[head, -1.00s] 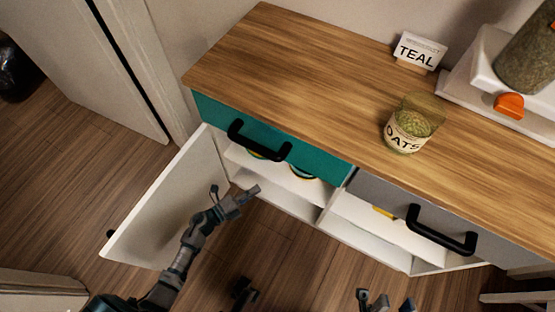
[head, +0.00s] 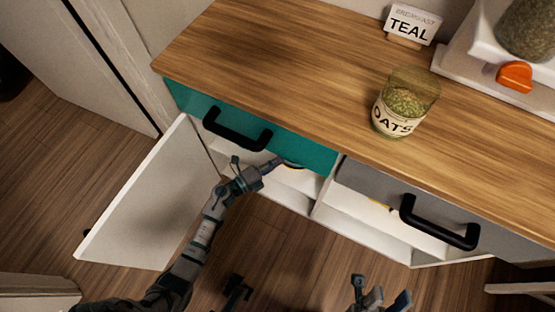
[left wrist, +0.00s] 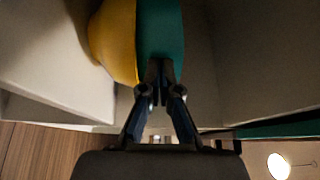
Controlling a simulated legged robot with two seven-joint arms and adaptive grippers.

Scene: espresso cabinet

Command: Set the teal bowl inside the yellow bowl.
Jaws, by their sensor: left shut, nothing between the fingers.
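The teal bowl (left wrist: 161,30) fills the upper middle of the left wrist view, on its side or seen edge-on; I cannot tell which. The yellow bowl (left wrist: 112,40) is right beside it on the left, partly overlapped by it. My left gripper (left wrist: 160,75) is shut and empty, its fingertips in front of the teal bowl; contact is unclear. In the head view my left gripper (head: 278,162) reaches into the open cabinet below the teal drawer. Only a small bowl rim (head: 293,166) shows past it. Part of my right gripper (head: 375,295) shows at the bottom edge.
The cabinet door (head: 150,200) stands open on the left. The teal drawer front (head: 300,150) and its black handle (head: 237,130) overhang the shelf. A grey drawer (head: 380,190) is to the right. An oats jar (head: 402,105) and a TEAL sign (head: 411,24) stand on the countertop.

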